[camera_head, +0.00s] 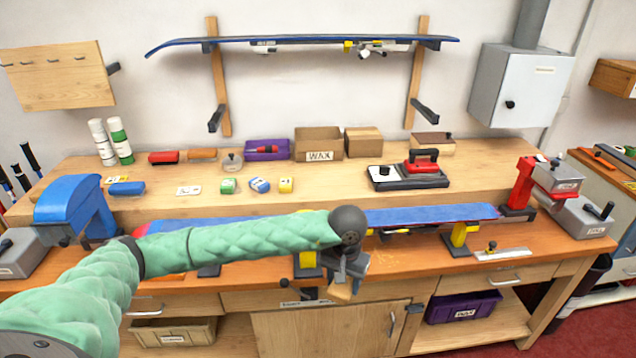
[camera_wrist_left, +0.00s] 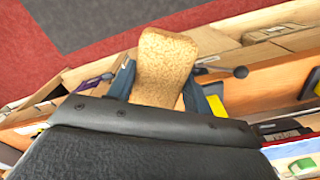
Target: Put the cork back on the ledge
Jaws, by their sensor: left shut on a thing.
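The cork (camera_wrist_left: 164,66) is a tan speckled block, seen large in the left wrist view between the two fingers. My left gripper (camera_wrist_left: 166,88) is shut on it. In the head view my left gripper (camera_head: 346,278) hangs in front of the bench's front edge, and the cork (camera_head: 340,292) shows small below it. The ledge (camera_head: 330,190) is the raised wooden shelf along the back of the bench, behind and above the gripper. My right gripper is not in view.
A blue ski (camera_head: 432,215) lies across the bench between a blue vise (camera_head: 75,205) and a red vise (camera_head: 522,185). The ledge carries wax blocks (camera_head: 260,185), an iron (camera_head: 422,162), a WAX box (camera_head: 318,144) and spray cans (camera_head: 120,140). Bare ledge shows between the wax blocks and the iron.

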